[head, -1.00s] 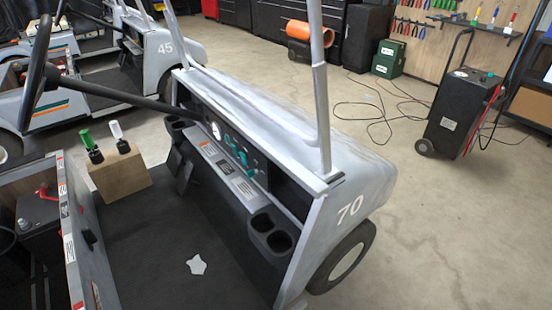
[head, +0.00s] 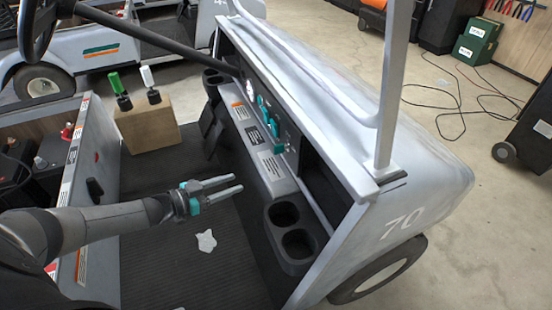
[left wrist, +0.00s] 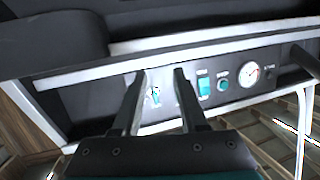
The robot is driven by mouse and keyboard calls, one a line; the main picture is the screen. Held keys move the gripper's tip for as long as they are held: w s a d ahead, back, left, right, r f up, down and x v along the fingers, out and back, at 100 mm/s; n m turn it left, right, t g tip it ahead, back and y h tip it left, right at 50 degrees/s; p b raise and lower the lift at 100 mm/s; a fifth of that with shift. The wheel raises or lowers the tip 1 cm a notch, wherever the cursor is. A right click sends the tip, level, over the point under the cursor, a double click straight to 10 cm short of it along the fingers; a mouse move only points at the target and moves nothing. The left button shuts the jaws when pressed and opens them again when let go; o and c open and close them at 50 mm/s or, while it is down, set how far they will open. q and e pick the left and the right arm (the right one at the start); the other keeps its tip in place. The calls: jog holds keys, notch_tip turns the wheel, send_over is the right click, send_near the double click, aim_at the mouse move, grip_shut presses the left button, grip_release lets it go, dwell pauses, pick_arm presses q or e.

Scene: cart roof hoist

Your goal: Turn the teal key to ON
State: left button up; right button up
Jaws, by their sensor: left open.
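The teal key (head: 274,128) is on the dash panel (head: 288,148) of the grey cart numbered 70. In the left wrist view the key (left wrist: 155,95) shows between my finger outlines, on a pale label plate too small to read. My left gripper (head: 238,183) is open and empty, above the cart floor and apart from the dash, its fingers pointing toward it. It also shows in the left wrist view (left wrist: 158,76). My right gripper is not in view.
A teal switch (left wrist: 204,86), a teal button (left wrist: 223,83) and a round gauge (left wrist: 249,75) sit beside the key. Cup holders (head: 292,232) stick out below the dash. The steering column (head: 150,38) crosses above. A wooden block (head: 148,125) with two levers stands on the floor.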

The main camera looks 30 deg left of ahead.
pick_arm(q)
notch_tip(320, 180, up, 8)
jog(key=a+f+m+h+b, duration=0.1)
jog(key=a+m+h+b, duration=0.1)
jog(key=h+b, duration=0.25)
jog(key=b, duration=0.2)
send_near(281, 149)
jog(key=x, duration=0.3)
jog(key=shift+a+r+b+x, duration=0.1)
jog(key=shift+r+b+x, duration=0.1)
jog(key=shift+x, duration=0.6)
jog(key=shift+a+r+b+x, duration=0.1)
jog(key=shift+b+x, duration=0.1)
jog(key=shift+x, duration=0.65)
jog(key=shift+r+b+x, duration=0.1)
jog(key=shift+b+x, duration=0.1)
jog(key=shift+x, duration=0.6)
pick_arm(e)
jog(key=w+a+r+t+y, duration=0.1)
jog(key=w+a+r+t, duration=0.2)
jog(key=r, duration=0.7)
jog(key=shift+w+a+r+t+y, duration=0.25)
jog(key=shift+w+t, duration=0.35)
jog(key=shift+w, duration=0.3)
pick_arm(q)
jog(key=shift+w, duration=0.2)
jog(key=shift+c, duration=0.2)
grip_shut()
